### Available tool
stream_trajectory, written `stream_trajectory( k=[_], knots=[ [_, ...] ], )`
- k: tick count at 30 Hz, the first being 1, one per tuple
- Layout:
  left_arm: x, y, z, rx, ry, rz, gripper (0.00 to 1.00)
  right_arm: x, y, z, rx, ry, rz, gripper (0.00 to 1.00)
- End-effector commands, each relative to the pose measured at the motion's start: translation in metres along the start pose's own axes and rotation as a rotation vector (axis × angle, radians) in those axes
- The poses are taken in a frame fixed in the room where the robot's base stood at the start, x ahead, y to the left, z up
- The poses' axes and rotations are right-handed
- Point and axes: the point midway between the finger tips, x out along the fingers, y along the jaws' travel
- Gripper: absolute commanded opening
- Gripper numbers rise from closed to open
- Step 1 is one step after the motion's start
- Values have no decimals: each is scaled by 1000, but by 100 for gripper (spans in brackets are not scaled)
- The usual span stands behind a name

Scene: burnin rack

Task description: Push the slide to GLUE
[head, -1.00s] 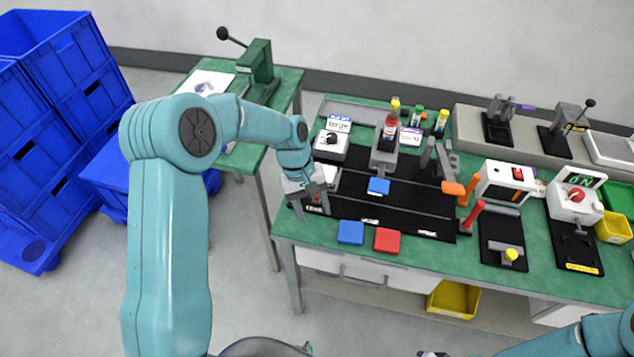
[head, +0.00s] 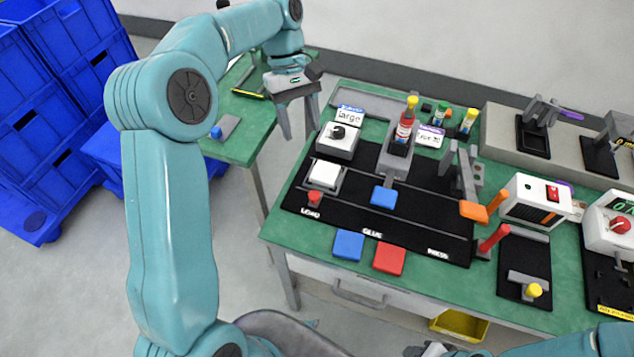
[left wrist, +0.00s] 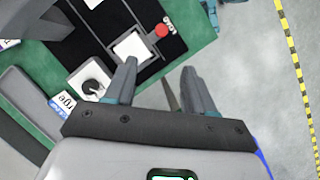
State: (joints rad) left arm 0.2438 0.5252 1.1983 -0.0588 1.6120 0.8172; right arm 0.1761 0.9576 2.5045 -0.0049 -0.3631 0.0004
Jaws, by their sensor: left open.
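The slide (head: 323,174) is a white block in a grey holder with a red knob (head: 314,198), at the LOAD (head: 312,213) end of the black track board (head: 345,215). The left wrist view also shows the slide (left wrist: 129,46) and its knob (left wrist: 161,30). The GLUE label (head: 372,233) is right of LOAD, under the glue bottle (head: 404,130). My left gripper (head: 299,132) is open and empty, above and left of the board's back left corner, apart from the slide. The left wrist view shows its spread fingers (left wrist: 159,68). My right gripper's fingers are not visible.
Blue (head: 348,244) and red (head: 389,258) pads lie at the table's front edge. A white dial box (head: 338,139) stands behind the slide. The orange-ended lever (head: 473,211) is on the right.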

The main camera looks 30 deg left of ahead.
Motion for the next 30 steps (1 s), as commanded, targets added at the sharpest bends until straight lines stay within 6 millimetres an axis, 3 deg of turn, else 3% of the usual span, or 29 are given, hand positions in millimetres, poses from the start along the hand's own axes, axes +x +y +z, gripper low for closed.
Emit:
stream_trajectory(
  k=[18, 24, 30],
  knots=[
    [131, -4, 4, 0, -3, -2, 54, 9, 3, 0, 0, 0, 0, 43],
    [155, -2, 3, 0, -1, 0, 54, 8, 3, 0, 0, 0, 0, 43],
    [160, -1, 2, 1, 0, 1, 54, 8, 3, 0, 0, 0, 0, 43]
  ],
)
